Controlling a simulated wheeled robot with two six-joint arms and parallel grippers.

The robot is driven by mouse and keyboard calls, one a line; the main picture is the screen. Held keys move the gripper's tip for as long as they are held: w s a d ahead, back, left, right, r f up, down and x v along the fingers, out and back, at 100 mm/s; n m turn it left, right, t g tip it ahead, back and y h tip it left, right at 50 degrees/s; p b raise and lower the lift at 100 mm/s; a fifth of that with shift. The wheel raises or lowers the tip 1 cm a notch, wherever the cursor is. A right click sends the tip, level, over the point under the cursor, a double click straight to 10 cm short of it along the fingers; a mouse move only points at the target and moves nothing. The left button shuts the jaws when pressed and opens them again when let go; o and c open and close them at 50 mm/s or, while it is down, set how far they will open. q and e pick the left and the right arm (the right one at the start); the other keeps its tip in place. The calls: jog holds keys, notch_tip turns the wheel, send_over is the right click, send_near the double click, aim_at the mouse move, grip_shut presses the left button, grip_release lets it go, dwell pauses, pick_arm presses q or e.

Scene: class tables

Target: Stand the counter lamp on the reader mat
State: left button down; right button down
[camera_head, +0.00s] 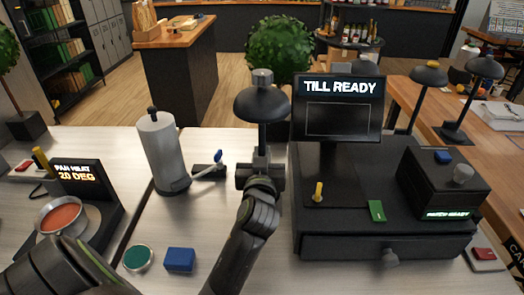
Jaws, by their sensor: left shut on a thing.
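The counter lamp (262,104) has a dark domed shade and a short stem; it is upright at the centre. My left gripper (260,162) is shut on its stem below the shade. The lamp's base is hidden behind the gripper, so I cannot tell whether it touches the counter. I cannot clearly make out the reader mat. My right gripper is not in view.
The till (385,220) with its screen (338,122) stands just right of the lamp. A paper towel roll (158,145) stands left. A pan (62,217), a green disc (138,257) and a blue block (180,259) are nearer. Two dark lamps (430,75) (485,67) stand on the wooden table.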

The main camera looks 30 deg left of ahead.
pick_arm(q)
notch_tip(320, 180, down, 4)
jog(key=shift+w+f, duration=0.1)
jog(key=shift+f, duration=0.1)
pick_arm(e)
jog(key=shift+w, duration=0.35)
pick_arm(q)
jog(key=shift+f, duration=0.15)
jog(key=c, duration=1.4)
grip_release()
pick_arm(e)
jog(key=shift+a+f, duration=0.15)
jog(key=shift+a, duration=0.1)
